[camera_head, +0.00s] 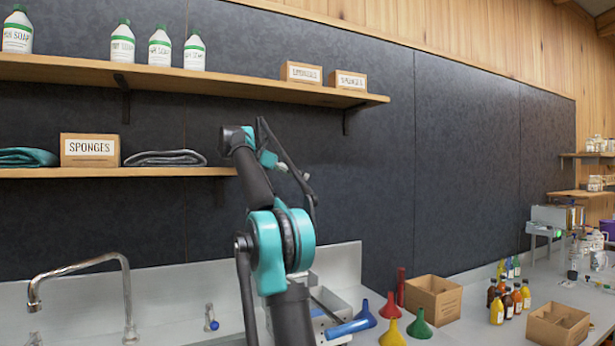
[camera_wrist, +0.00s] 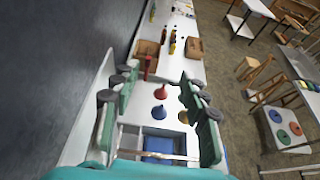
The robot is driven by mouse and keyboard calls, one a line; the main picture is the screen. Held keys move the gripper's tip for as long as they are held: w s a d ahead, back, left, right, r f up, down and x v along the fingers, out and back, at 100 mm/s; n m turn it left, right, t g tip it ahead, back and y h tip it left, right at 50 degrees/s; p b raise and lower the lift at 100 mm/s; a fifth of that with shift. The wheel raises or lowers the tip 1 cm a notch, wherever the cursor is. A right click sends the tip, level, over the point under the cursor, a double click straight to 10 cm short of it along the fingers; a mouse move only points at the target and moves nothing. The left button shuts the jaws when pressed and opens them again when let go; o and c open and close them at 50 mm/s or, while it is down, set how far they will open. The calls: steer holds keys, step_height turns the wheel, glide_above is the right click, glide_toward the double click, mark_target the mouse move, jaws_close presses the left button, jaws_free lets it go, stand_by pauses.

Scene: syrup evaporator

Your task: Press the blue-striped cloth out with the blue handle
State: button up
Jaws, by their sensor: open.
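The blue handle (camera_head: 347,329) sticks out to the right from a grey box-like press (camera_head: 333,306) on the counter, partly hidden behind my arm. In the wrist view a blue patch (camera_wrist: 157,146) shows inside a pale frame below my fingers; I cannot tell whether it is cloth or part of the press. I cannot make out blue stripes in either view. My gripper (camera_wrist: 158,78) is open, with its teal fingers wide apart and nothing between them. It is above the counter and apart from the handle.
Blue (camera_head: 364,313), yellow (camera_head: 392,334), green (camera_head: 419,327) and red (camera_head: 390,305) funnels stand right of the press. Beyond are a cardboard box (camera_head: 433,299) and several bottles (camera_head: 507,302). A tap (camera_head: 125,290) is at left. Shelves (camera_head: 200,83) hold soap, sponge boxes and cloths.

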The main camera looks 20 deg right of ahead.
steer(key=shift+d, duration=0.1)
jaws_close()
stand_by(0.3)
steer(key=c, duration=0.9)
jaws_free()
steer(key=o, duration=0.9)
steer(key=v, duration=0.7)
steer(key=shift+a, duration=0.2)
steer(key=shift+r, duration=0.1)
